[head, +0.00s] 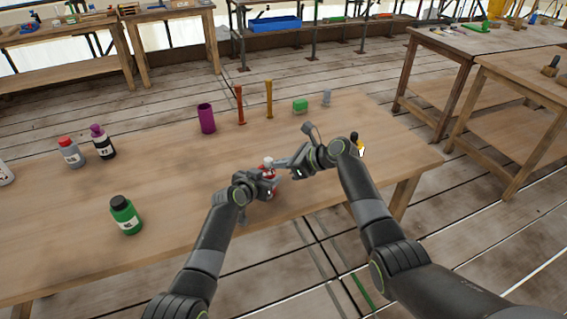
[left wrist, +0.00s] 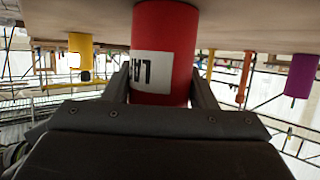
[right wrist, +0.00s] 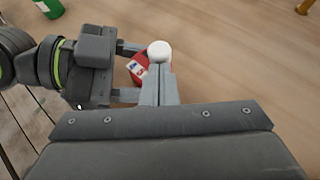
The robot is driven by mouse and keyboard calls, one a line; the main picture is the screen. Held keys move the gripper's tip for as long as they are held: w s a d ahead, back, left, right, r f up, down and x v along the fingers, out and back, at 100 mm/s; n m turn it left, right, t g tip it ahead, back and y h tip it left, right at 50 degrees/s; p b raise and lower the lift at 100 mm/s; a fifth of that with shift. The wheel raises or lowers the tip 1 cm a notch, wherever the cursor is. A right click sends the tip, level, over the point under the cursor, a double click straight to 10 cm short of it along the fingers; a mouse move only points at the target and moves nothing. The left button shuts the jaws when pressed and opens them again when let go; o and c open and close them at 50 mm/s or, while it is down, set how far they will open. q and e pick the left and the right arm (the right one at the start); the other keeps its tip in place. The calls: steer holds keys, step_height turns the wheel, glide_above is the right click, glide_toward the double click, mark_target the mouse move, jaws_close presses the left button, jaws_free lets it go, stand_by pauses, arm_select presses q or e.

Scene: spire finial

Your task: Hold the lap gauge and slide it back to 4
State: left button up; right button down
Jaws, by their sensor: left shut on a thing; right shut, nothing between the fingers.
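The lap gauge, a red cylinder (left wrist: 165,45) with a white label, fills the middle of the left wrist view. Part of its label lettering shows there. In the head view the red gauge (head: 269,164) stands near the table's front edge, partly hidden by my grippers. My left gripper (head: 266,177) is shut on it, with one finger on each side. A white round knob (right wrist: 159,51) tops the gauge. My right gripper (right wrist: 161,76) is shut and empty, its fingertips right by the knob. I cannot tell whether they touch it. No number scale is readable.
A yellow thing (head: 361,151) is by the right edge. The table's middle is clear.

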mark_target(270, 175)
steer(key=shift+s+a, duration=0.25)
steer(key=shift+a, duration=0.65)
steer(key=shift+s+a, duration=0.2)
steer(key=shift+a, duration=0.65)
arm_select(q)
steer(key=shift+d, duration=0.1)
arm_select(e)
steer(key=d+f+v, duration=0.1)
steer(key=f+v, duration=0.1)
steer(key=v, duration=1.1)
steer(key=shift+s+d+r, duration=0.15)
steer(key=shift+s+d, duration=0.15)
steer(key=shift+s, duration=0.05)
arm_select(q)
steer(key=o, duration=1.1)
